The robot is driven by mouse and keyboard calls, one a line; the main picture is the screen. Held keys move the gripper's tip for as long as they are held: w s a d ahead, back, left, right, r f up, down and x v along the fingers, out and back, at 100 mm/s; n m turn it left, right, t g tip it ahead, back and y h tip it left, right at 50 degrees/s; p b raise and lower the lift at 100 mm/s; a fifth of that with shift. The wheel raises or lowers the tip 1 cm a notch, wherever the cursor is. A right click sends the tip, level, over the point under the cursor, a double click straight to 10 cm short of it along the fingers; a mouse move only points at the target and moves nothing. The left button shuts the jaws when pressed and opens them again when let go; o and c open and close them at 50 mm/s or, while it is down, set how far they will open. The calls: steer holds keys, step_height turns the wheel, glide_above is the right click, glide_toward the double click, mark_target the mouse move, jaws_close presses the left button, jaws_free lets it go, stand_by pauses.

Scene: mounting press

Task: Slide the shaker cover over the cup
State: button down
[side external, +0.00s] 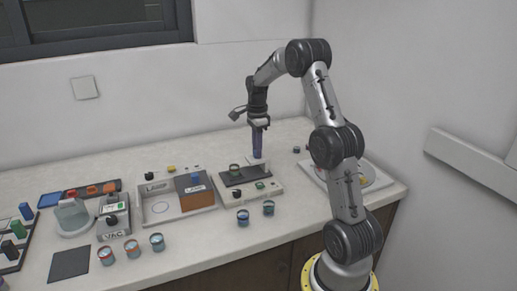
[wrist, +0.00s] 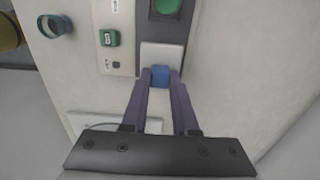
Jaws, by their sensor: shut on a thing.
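The shaker cover shows in the wrist view as a pale square plate (wrist: 160,52) with a blue block (wrist: 159,76) at its near end. My gripper (wrist: 160,72) is shut on this blue block, one purple finger on each side. In the side external view my gripper (side external: 257,156) points straight down at the back right end of the shaker unit. The cup (side external: 234,168), with a green top, stands on the unit's dark plate (side external: 247,176), left of my fingers. In the wrist view its green top (wrist: 167,5) is cut by the upper edge, beyond the cover.
A pale panel with a green button (side external: 260,185) runs along the front of the shaker unit. Two loose cups (side external: 243,217) (side external: 268,208) stand before it. A box-like station (side external: 160,212) lies to the left, and a round plate (side external: 378,176) lies right, behind my arm.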

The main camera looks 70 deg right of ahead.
steer(key=w+a, duration=0.5)
steer(key=shift+w+a, duration=0.25)
steer(key=shift+r, duration=0.1)
steer(key=c, duration=0.7)
jaws_free()
step_height(320, 180, up, 14)
steer(key=shift+f, duration=0.15)
